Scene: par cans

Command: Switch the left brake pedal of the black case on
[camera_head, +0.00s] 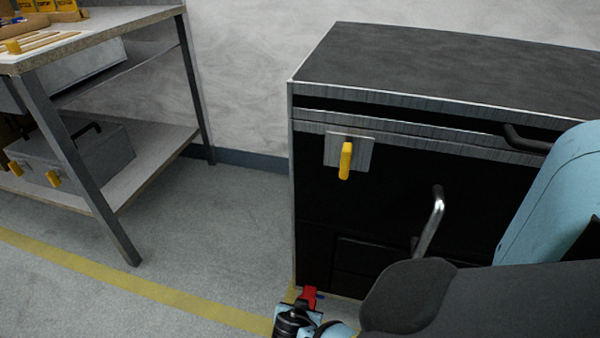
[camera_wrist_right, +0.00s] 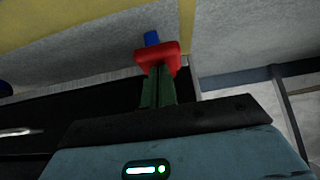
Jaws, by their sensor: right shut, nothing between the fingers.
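The black case (camera_head: 400,190) with metal trim stands at the right in the head view. A small blue piece, apparently its left brake pedal (camera_head: 320,296), shows low at its left front corner. It also shows in the right wrist view (camera_wrist_right: 151,38). My right gripper (camera_head: 308,296) is down there, its red fingertips shut and empty (camera_wrist_right: 155,60), right beside the blue pedal. The fingertips partly cover it in the right wrist view. I cannot tell whether they touch it, or its on or off position. My left gripper is not in view.
The case front has a yellow lever (camera_head: 345,160), a chrome handle (camera_head: 431,220) and a black handle (camera_head: 527,140). Another blue piece (camera_wrist_right: 5,88) is at the wrist view's left edge. A workbench (camera_head: 95,45) stands at left; floor between is clear.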

